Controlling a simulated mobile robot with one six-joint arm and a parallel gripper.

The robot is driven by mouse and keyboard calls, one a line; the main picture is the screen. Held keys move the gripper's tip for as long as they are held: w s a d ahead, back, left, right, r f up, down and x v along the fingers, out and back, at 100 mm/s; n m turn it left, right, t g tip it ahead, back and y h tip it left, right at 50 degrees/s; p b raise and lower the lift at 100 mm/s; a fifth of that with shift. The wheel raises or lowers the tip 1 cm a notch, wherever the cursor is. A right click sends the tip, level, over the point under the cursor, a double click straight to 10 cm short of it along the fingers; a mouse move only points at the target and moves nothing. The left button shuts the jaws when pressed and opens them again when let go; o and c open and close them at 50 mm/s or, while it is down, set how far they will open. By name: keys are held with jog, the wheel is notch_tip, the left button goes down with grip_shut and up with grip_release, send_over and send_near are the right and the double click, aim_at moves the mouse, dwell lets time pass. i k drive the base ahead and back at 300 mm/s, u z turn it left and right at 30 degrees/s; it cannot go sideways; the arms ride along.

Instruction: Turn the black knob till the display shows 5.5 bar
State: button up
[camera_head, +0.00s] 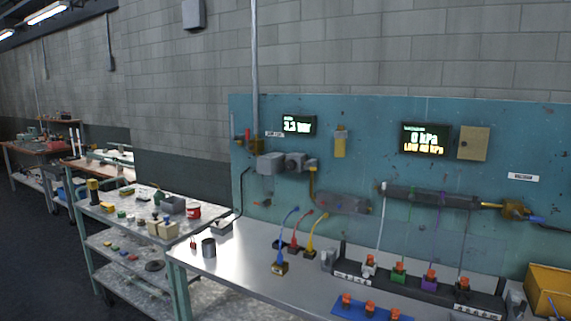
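The small dark display (298,125) hangs on the blue-green panel, left of centre. Its figure looks like 3.3 bar, but the digits are small and blurred. Below it is a grey air unit (271,163) with pipes. A dark round part (294,161) at its right side may be the black knob; its markings cannot be made out. No part of my gripper or arm shows in this view.
A second display (426,139) reads 0 kPa, with a yellow line below. A cluttered cart (120,222) stands left. An orange bin (548,288) is at right.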

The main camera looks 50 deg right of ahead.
aim_at(290, 165)
jog(key=i, duration=1.1)
jog(key=u, duration=0.3)
